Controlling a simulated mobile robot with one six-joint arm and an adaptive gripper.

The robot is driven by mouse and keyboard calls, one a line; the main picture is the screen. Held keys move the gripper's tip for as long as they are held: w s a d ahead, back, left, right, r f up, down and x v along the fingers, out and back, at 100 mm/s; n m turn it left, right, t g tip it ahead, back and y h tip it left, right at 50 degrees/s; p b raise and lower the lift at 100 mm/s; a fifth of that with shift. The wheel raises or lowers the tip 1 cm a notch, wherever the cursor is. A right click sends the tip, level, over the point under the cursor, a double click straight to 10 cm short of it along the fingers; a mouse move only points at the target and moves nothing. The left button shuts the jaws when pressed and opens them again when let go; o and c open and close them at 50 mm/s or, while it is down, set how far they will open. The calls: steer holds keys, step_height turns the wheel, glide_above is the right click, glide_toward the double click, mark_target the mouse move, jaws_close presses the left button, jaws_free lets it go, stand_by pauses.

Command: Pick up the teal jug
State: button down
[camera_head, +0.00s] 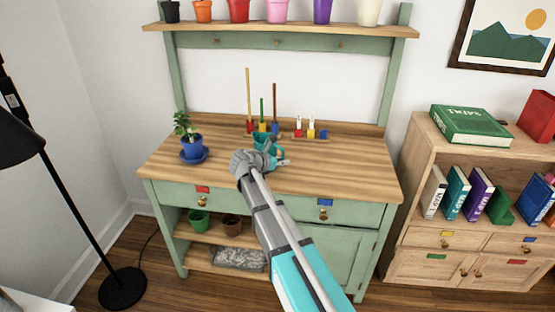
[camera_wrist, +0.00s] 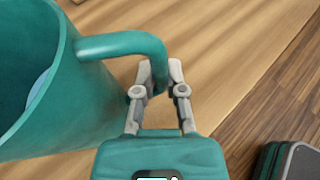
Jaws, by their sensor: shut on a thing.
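The teal jug (camera_head: 266,144) is at the middle of the wooden bench top (camera_head: 340,172), partly hidden behind my gripper (camera_head: 262,158) in the head view. In the wrist view the jug (camera_wrist: 75,110) fills the left side, its open rim facing up and a bluish patch showing inside. Its curved handle (camera_wrist: 120,43) reaches right and down between the fingers of my gripper (camera_wrist: 160,75). The fingers are closed on the handle. I cannot tell whether the jug's base touches the bench.
A blue potted plant (camera_head: 191,142) on a saucer stands at the left of the bench. Upright coloured tools (camera_head: 262,110) stand in a rack at the back. A shelf (camera_head: 280,28) with several pots spans above. The bench's right side is clear.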

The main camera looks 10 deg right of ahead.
steer(key=shift+r, duration=0.1)
steer(key=shift+r+p, duration=0.9)
steer(key=shift+p, duration=0.05)
steer(key=s+d+r+p, duration=0.2)
steer(key=s+r+p, duration=0.9)
steer(key=s, duration=0.3)
steer(key=shift+w+a, duration=0.1)
steer(key=shift+a, duration=0.05)
